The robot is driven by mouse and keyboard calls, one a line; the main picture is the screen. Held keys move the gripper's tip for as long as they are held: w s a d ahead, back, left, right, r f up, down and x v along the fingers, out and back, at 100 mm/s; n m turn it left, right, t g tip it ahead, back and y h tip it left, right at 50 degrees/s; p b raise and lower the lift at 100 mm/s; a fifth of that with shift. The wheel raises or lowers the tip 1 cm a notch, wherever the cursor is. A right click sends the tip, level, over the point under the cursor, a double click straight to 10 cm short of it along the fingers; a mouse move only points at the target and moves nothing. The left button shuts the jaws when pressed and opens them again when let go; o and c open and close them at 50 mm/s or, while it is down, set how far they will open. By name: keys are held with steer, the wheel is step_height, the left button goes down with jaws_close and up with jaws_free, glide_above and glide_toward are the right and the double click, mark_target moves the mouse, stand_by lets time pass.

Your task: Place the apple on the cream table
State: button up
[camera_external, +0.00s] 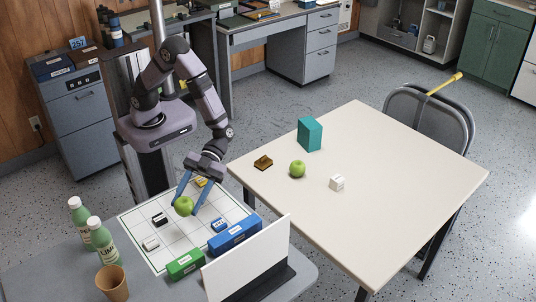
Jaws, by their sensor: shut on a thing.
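A green apple (183,206) is between the blue fingers of my gripper (188,204), which is shut on it. It is over the white gridded board on the grey table; its exact height above the board is hard to tell. The cream table (400,160) stands to the right of my arm.
The gridded board (135,222) holds several small blocks. Green (185,264) and blue (235,233) boxes and an upright white panel (248,262) stand at its right. Bottles (103,242) and a brown cup (112,283) stand left. The cream table's right and front areas are clear.

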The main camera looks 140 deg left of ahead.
steer(key=w+a+r+n+t+y+b, duration=0.1)
steer(key=w+a+r+n+t+y, duration=0.35)
steer(key=w+a, duration=0.35)
steer(key=w+a+r+n+t+y, duration=0.3)
steer(key=w+a+n+y, duration=0.25)
steer(key=w+a, duration=0.2)
steer(key=n+g+y, duration=0.2)
steer(key=n+y, duration=0.7)
glide_above(298, 201)
step_height(298, 201, down, 6)
steer(key=shift+r, duration=0.1)
steer(key=shift+w, duration=0.1)
steer(key=shift+f, duration=5)
